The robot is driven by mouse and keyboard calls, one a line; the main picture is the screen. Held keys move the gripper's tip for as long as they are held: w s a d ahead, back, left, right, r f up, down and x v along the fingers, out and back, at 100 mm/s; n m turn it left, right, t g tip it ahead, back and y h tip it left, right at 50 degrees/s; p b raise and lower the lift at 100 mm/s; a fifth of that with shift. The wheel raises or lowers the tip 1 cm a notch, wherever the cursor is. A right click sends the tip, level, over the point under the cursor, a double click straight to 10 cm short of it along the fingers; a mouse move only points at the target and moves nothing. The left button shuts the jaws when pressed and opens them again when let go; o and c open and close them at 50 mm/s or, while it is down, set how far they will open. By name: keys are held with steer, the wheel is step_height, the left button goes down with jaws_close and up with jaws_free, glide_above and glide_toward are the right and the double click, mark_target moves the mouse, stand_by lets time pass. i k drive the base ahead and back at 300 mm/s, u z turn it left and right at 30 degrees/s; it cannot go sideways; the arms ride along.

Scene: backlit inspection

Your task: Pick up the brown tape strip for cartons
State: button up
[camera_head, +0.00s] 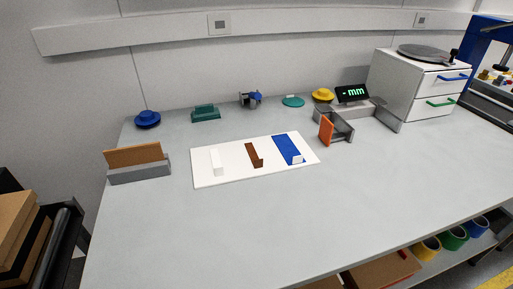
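The brown tape strip (254,155) lies in the middle of a white board (235,176) on the grey bench. Its near end shows a small raised tab. A white strip (217,163) lies to its left on the same board. A wider blue strip (287,149) with a pale tab at its near end lies to its right. All three are apart from each other. My gripper is not in view.
A brown block in a grey holder (140,173) stands left of the board. A grey bracket with an orange plate (326,130) stands to the right. Blue, teal and yellow parts line the back. The front of the bench (260,220) is clear.

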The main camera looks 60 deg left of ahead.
mark_target(258, 162)
steer(key=u, duration=0.6)
steer(key=i, duration=0.9)
steer(key=u, duration=1.3)
steer(key=i, duration=0.4)
steer(key=u, duration=0.2)
